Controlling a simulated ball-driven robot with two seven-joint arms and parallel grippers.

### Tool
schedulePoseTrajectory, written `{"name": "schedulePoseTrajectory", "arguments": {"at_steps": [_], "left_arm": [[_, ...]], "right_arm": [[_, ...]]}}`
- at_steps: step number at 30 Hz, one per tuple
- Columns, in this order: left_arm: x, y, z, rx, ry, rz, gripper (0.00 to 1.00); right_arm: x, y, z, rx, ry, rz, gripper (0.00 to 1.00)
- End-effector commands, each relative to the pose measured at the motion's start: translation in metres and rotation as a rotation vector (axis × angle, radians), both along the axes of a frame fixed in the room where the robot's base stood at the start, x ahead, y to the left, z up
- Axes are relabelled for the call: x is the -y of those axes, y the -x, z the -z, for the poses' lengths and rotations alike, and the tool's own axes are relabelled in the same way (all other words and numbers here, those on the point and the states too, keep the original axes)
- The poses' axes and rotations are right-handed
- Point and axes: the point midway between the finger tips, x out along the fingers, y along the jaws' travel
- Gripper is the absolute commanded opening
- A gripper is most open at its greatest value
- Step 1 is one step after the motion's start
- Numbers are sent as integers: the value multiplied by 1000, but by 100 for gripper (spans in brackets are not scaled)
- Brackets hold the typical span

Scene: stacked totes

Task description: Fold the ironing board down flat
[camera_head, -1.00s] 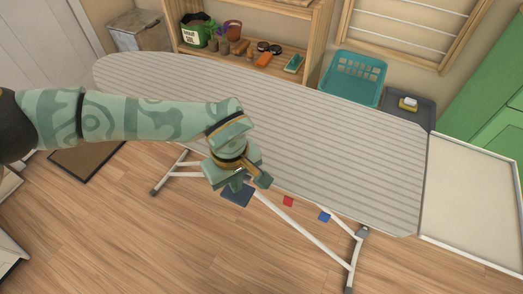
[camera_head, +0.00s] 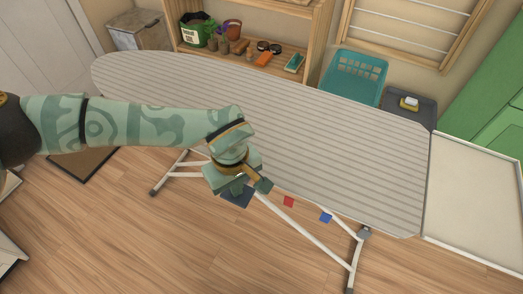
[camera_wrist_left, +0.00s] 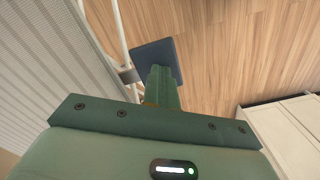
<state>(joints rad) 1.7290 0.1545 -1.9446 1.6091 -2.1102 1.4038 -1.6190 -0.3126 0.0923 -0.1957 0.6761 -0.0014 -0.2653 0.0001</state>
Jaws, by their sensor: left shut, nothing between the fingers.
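The ironing board (camera_head: 300,135) stands unfolded, its grey striped top spread across the middle of the head view. Its white legs (camera_head: 305,226) show below the near edge, with a red tag (camera_head: 288,201) and a blue tag (camera_head: 326,217) under that edge. My left gripper (camera_head: 243,193) is at the near edge of the board, fingers shut and empty, beside a dark blue pad (camera_head: 233,199). In the left wrist view the shut fingers (camera_wrist_left: 162,85) point at the dark blue pad (camera_wrist_left: 154,60), partly covering it; I cannot tell whether they touch. My right gripper is not in view.
A wooden shelf (camera_head: 268,62) with garden items stands behind the board. A teal basket (camera_head: 353,78) and a grey bin (camera_head: 407,112) are at the back right. A white-topped surface (camera_head: 473,195) adjoins the board's right end.

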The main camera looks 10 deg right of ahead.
Motion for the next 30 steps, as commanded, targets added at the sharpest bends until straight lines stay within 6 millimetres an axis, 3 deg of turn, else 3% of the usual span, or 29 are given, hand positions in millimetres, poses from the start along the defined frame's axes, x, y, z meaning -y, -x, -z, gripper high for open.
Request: {"name": "schedulePoseTrajectory", "arguments": {"at_steps": [26,30], "left_arm": [[0,1,28,-2,-1,1,0],[0,0,24,1,0,0,0]], "right_arm": [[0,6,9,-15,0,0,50],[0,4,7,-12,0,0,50]]}}
